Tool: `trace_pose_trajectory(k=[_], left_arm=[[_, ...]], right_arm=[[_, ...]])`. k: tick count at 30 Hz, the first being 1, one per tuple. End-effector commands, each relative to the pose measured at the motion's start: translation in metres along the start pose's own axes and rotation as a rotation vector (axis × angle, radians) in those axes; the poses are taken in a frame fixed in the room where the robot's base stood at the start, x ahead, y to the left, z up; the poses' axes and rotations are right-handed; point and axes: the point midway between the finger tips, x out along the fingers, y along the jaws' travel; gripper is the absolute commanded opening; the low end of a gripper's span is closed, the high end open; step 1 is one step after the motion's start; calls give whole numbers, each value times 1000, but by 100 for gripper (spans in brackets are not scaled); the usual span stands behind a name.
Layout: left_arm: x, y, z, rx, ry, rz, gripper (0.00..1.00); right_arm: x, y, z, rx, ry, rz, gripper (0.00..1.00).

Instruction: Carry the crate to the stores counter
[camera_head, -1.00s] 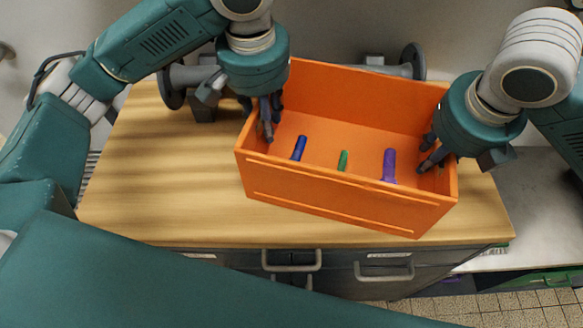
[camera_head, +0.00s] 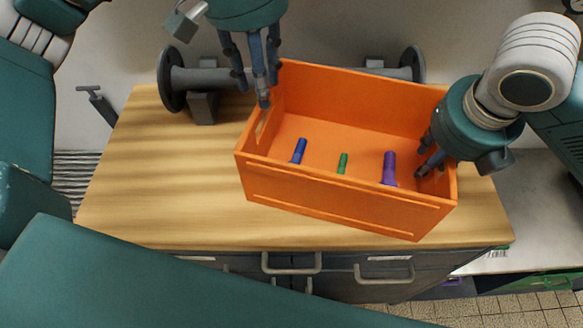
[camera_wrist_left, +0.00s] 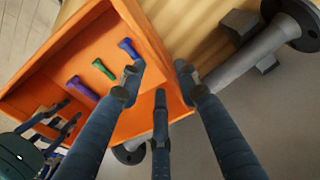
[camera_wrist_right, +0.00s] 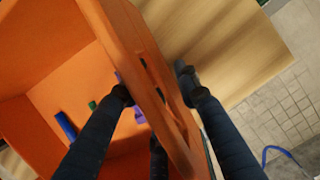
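The orange crate (camera_head: 345,205) sits slightly turned on the wooden top of a cabinet. In it are a blue bolt (camera_head: 299,151), a green bolt (camera_head: 342,163) and a purple bolt (camera_head: 389,168). My left gripper (camera_head: 258,92) is open and empty, its fingers spread above the crate's left end wall; this gripper also shows in the left wrist view (camera_wrist_left: 160,82). My right gripper (camera_head: 428,158) is at the right end wall. In the right wrist view its fingers (camera_wrist_right: 155,88) straddle that wall; whether they press on it cannot be told.
The wooden top (camera_head: 150,180) is bare left of the crate. A grey pipe with flanged ends (camera_head: 172,80) runs along the wall behind it. Drawers with handles (camera_head: 291,262) are below the front edge. A grey surface (camera_head: 535,200) lies to the right.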

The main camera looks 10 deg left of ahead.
Motion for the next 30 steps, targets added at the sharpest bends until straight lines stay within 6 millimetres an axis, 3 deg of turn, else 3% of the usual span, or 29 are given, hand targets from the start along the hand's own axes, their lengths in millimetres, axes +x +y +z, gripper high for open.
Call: trace_pose_trajectory(k=[7,21,30], left_arm=[[-9,0,0,-1,-1,0,32],[-8,0,0,-1,0,0,32],[-8,0,0,-1,0,0,32]], right_arm=[[-12,0,2,-2,-5,0,31],[-99,0,2,1,-5,-1,31],[-120,0,0,1,1,0,31]])
